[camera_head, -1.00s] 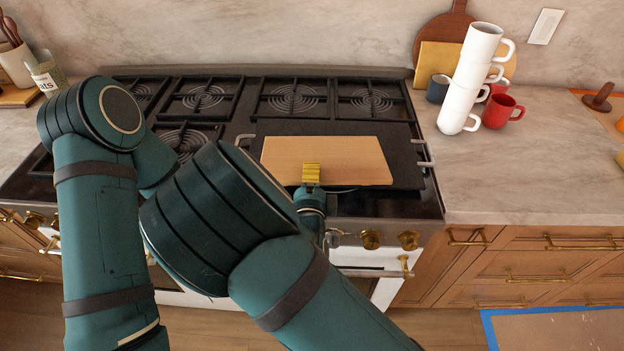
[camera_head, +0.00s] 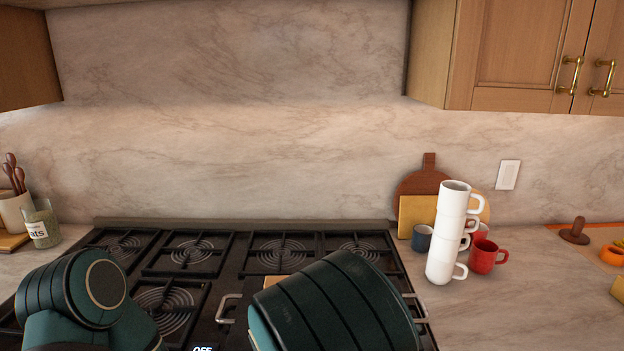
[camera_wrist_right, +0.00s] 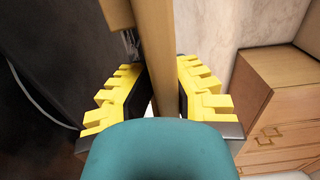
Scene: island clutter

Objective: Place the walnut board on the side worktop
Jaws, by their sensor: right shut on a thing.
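A flat, light tan wooden board (camera_wrist_right: 153,45) stands edge-on between the yellow fingers of my right gripper (camera_wrist_right: 157,80), which is shut on it. In the head view only a small corner of the board (camera_head: 271,283) shows over the stove; my right arm hides the rest and the right gripper. The side worktop (camera_head: 520,310) is pale marble, to the right of the stove. My left gripper is out of view; only links of its arm show at the lower left.
A stack of white mugs (camera_head: 447,235), a red mug (camera_head: 487,257) and a dark mug (camera_head: 422,238) stand at the worktop's back left. A dark round board (camera_head: 420,182) leans behind them. The worktop's front is clear. The black stove (camera_head: 190,252) has raised grates.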

